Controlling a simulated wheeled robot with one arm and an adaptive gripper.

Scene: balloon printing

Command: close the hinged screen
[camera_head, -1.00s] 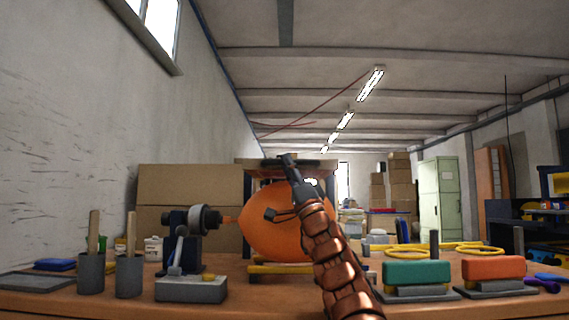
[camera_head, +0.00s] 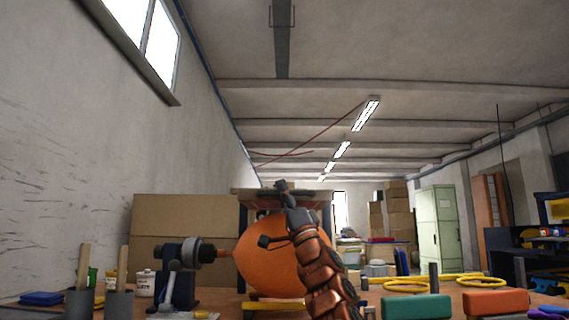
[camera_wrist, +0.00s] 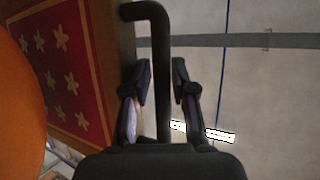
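The hinged screen (camera_head: 262,193) shows in the head view as a thin flat panel, nearly level, just above the orange balloon (camera_head: 262,255). In the wrist view its underside is a red panel with pale stars (camera_wrist: 62,62) in a brown frame (camera_wrist: 118,45). A black bent handle (camera_wrist: 160,40) sticks out from the frame. My gripper (camera_wrist: 161,75) has one finger on each side of the handle, very close to it. I cannot tell whether the fingers touch it. In the head view my gripper (camera_head: 288,195) is at the screen's front edge.
A dark clamp with a round nozzle (camera_head: 193,251) stands left of the balloon. Grey cups (camera_head: 79,303) with sticks stand at the left. Green (camera_head: 417,307) and orange (camera_head: 495,302) blocks are at the right front. Yellow rings (camera_head: 480,281) lie behind them. The space above the screen looks clear.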

